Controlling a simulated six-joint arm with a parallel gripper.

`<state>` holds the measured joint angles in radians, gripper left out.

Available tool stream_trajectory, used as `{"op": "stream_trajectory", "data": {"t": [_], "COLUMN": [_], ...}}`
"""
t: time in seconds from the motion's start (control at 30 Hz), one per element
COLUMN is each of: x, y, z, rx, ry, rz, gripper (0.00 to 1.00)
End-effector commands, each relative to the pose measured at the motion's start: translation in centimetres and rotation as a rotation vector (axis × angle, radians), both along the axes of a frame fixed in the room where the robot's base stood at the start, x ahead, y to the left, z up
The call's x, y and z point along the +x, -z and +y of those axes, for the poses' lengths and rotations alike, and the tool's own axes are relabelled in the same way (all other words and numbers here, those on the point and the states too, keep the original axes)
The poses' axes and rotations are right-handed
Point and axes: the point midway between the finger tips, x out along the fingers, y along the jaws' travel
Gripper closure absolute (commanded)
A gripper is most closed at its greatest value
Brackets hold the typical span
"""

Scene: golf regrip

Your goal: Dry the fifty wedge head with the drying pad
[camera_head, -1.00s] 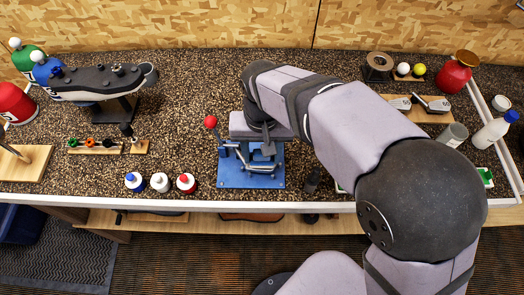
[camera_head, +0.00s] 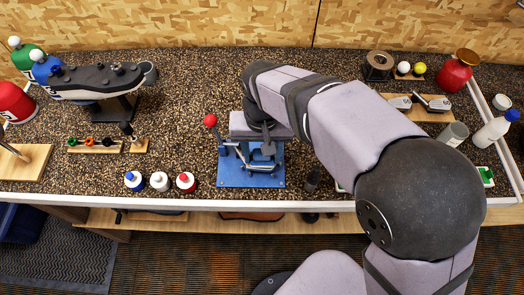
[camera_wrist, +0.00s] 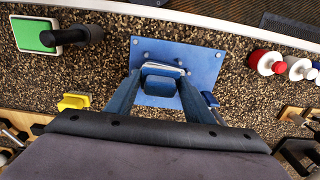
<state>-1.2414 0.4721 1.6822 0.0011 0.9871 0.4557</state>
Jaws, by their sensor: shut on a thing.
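In the wrist view my gripper (camera_wrist: 162,76) is shut on a small blue block, which I take to be the drying pad (camera_wrist: 162,84). Just beyond the pad a pale metal edge (camera_wrist: 164,66), apparently the fifty wedge head, shows over the blue vise base (camera_wrist: 200,62). The pad is against or very close to it; I cannot tell if they touch. In the head view the metal head (camera_head: 262,168) lies over the blue base (camera_head: 232,181), below my wrist.
A red-knobbed lever (camera_head: 211,120) stands at the vise's left. Several paint bottles (camera_head: 159,181) stand at the front left. A green pad in a white tray (camera_wrist: 35,35) and a yellow block (camera_wrist: 73,101) lie nearby. A wooden rack with club heads (camera_head: 425,112) is at the right.

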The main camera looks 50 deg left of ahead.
Motion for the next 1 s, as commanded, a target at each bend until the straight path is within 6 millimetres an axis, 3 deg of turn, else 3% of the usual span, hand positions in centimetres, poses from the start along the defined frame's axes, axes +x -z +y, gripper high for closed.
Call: {"op": "stream_trajectory", "data": {"t": [1.0], "x": [0.84], "y": [0.51], "z": [-0.81], "rx": [0.000], "ry": [0.001], "rz": [0.000], "gripper": [0.75]}}
